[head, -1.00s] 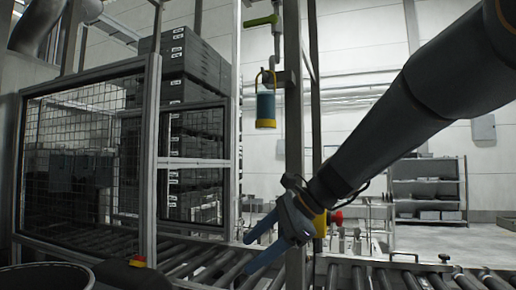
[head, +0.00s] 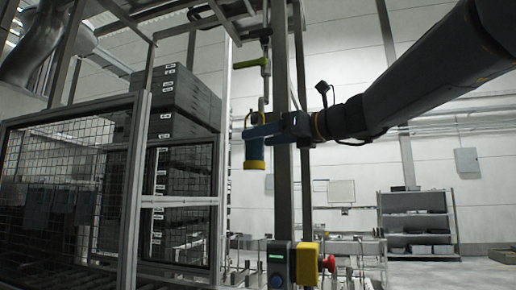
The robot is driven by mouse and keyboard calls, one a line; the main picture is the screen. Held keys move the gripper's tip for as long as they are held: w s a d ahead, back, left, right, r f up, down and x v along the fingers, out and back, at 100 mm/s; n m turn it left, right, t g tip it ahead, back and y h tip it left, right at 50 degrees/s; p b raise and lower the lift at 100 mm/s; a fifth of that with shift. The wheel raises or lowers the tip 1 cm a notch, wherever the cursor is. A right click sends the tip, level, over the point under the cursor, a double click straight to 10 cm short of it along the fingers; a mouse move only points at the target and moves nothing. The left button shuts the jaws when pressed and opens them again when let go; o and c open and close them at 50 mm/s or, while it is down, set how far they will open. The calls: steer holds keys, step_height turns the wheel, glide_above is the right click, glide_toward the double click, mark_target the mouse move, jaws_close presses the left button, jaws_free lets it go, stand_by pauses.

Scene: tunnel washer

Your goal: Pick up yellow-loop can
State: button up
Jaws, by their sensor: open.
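The yellow-loop can (head: 254,151) hangs upright beside the grey post. My gripper (head: 252,129) is open and level with the upper part of the can, reaching in from the right. Its fingers overlap the can in the picture and hide part of its upper body. I cannot tell whether they touch it or how far they reach around it.
A grey post (head: 283,190) stands just right of the can. A green-handled valve (head: 251,63) is above it. Mesh guarding (head: 60,190) and stacked dark crates (head: 180,130) fill the left.

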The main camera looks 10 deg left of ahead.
steer(key=p+x, duration=0.2)
steer(key=x, duration=0.5)
steer(key=shift+s+p, duration=0.2)
steer(key=shift+p, duration=0.2)
steer(key=shift+a, duration=0.15)
steer(key=c, duration=1.3)
